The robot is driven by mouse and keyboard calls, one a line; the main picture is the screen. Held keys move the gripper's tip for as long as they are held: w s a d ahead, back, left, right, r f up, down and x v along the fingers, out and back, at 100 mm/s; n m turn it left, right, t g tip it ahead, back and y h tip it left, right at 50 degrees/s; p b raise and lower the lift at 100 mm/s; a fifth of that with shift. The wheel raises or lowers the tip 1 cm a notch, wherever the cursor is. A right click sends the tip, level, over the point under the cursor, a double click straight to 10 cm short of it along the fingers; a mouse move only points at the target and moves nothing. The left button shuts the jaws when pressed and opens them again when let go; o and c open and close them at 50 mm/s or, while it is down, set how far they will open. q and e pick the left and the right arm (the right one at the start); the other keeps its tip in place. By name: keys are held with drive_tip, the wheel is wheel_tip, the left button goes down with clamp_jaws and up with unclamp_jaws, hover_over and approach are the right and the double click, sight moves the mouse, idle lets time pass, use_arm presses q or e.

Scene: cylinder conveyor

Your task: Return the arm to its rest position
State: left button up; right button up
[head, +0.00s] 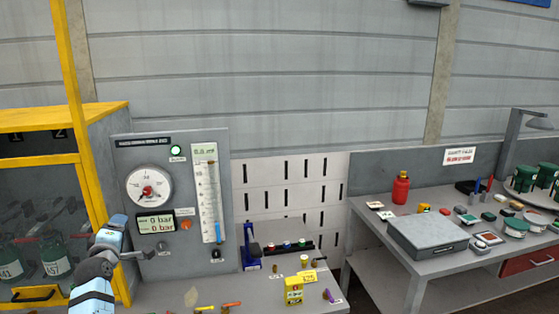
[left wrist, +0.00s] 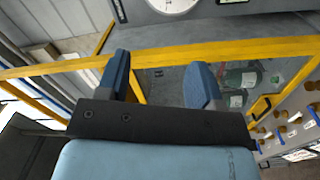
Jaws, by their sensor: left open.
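My left gripper (left wrist: 160,68) is open in the left wrist view. Its two blue fingers stand apart with nothing between them. Beyond them are a yellow frame bar and the cabinet's grey interior; I cannot tell the exact distance. In the head view my left arm (head: 107,242) rises from the lower left edge, in front of the yellow-framed cabinet (head: 98,118) and left of the gauge panel (head: 126,225). Its fingers are hard to make out there. My right arm and gripper are not in view.
Green cylinders (head: 55,265) stand in the cabinet, also seen in the left wrist view (left wrist: 240,78). A grey bench holds small fittings and a yellow box (head: 293,290). The right table carries a grey scale (head: 427,238), a red bottle (head: 400,188) and several small parts.

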use_arm(q)
drive_tip(key=w+a+r+m+y, duration=0.1)
drive_tip(key=w+a+r+m, duration=0.15)
drive_tip(key=a+m, duration=0.8)
drive_tip(key=w+a+r+m, duration=0.1)
drive_tip(key=a+r+m, duration=0.3)
drive_tip(key=a+m, duration=0.65)
drive_tip(key=s+d+f+g+h, duration=0.1)
drive_tip(key=s+d+f, duration=0.3)
drive_tip(key=d+f, duration=0.4)
drive_tip(key=s+d+f+g+h, duration=0.15)
drive_tip(key=s+d+f, duration=0.4)
drive_tip(key=f, duration=0.55)
drive_tip(key=s+d+f+g+h, duration=0.1)
drive_tip(key=s+d+f+h, duration=0.15)
drive_tip(key=d+f, duration=0.6)
drive_tip(key=s+d+f+g, duration=0.1)
drive_tip(key=s+d+f, duration=0.3)
drive_tip(key=s+d, duration=0.3)
drive_tip(key=s+d+f+n+g+h, duration=0.1)
drive_tip(key=s+d+f, duration=0.3)
drive_tip(key=s, duration=1)
drive_tip(key=s+d+f+n+g+h, duration=0.1)
drive_tip(key=s+d+f, duration=0.3)
drive_tip(key=s+d, duration=0.6)
drive_tip(key=shift+s+f+g, duration=0.3)
drive_tip(key=shift+s+g, duration=0.05)
drive_tip(key=shift+s, duration=0.4)
